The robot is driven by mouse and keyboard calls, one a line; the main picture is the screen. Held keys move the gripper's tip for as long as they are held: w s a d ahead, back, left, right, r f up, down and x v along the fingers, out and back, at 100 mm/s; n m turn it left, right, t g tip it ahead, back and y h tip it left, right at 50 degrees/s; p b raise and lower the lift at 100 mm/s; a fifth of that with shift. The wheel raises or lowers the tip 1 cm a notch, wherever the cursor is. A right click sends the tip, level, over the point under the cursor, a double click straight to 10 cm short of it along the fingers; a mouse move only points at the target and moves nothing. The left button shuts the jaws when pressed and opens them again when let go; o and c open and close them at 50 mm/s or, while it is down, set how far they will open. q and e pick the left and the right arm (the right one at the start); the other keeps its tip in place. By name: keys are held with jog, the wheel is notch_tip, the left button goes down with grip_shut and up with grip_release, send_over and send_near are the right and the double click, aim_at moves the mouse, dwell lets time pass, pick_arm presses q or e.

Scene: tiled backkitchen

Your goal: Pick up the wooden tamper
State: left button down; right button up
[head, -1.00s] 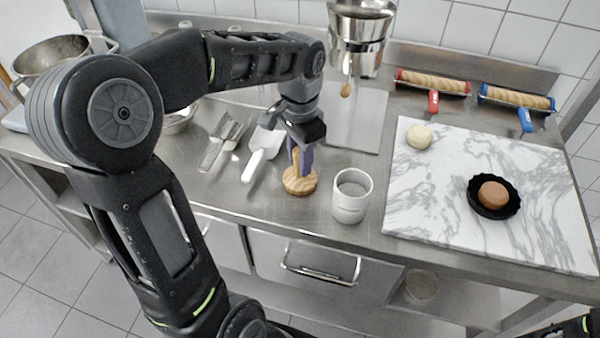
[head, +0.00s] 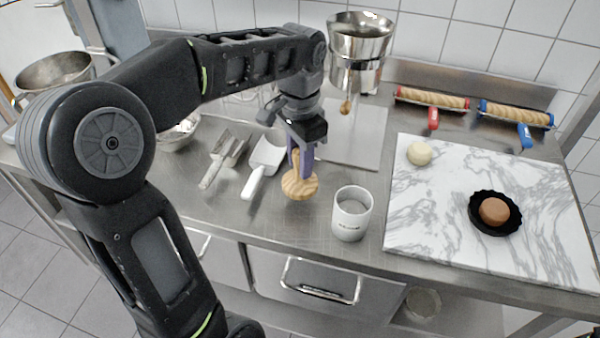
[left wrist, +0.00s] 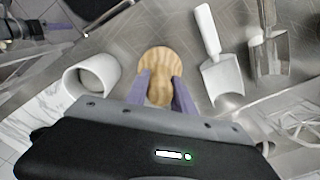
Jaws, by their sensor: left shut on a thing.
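The wooden tamper (head: 299,187) has a round pale base and is upright at the middle of the steel counter. My left gripper (head: 301,162) is above it, with its purple fingers shut on the tamper's handle. The base seems a little above the counter, though the gap is hard to see. In the left wrist view the tamper (left wrist: 160,58) shows between the fingertips (left wrist: 160,88), its handle partly hidden by them.
A white mug (head: 352,214) stands close to the right of the tamper. A white scoop (head: 265,160) and a metal scoop (head: 222,160) lie to the left. A marble board (head: 440,220) lies to the right. A steel container (head: 357,50) stands behind.

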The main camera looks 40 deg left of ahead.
pick_arm(q)
notch_tip(320, 180, up, 6)
jog(key=shift+f+p, duration=0.15)
jog(key=shift+p, duration=0.6)
jog(key=shift+f, duration=0.1)
